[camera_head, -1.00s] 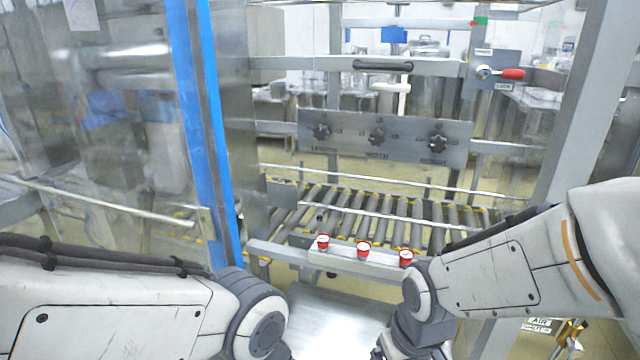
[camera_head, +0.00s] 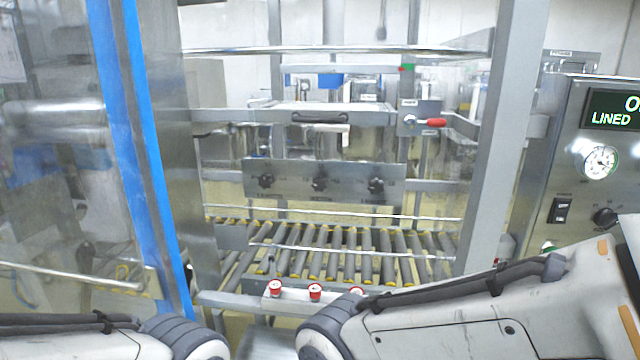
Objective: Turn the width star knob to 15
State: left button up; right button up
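A grey panel (camera_head: 346,165) spans the machine frame beyond the roller conveyor. It carries three black star knobs in a row: left (camera_head: 266,181), middle (camera_head: 320,184) and right (camera_head: 376,185). Each has small scale marks around it and a label below. The labels and settings are too small to read, so I cannot tell which knob is the width one. Nothing touches the knobs. My left and right arms show only in the bottom corners, well short of the panel. Both grippers are out of view.
Red buttons (camera_head: 315,292) line a bar before the roller conveyor (camera_head: 340,255). A control box (camera_head: 564,150) with display and gauge (camera_head: 599,161) stands right, beside an upright post (camera_head: 505,140). A blue-edged clear door (camera_head: 140,150) stands left.

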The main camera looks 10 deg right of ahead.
aim_at(319, 183)
jog(key=z, duration=1.9)
jog(key=k, duration=0.85)
jog(key=u, duration=1.35)
jog(key=i, duration=0.5)
jog(key=z, duration=0.05)
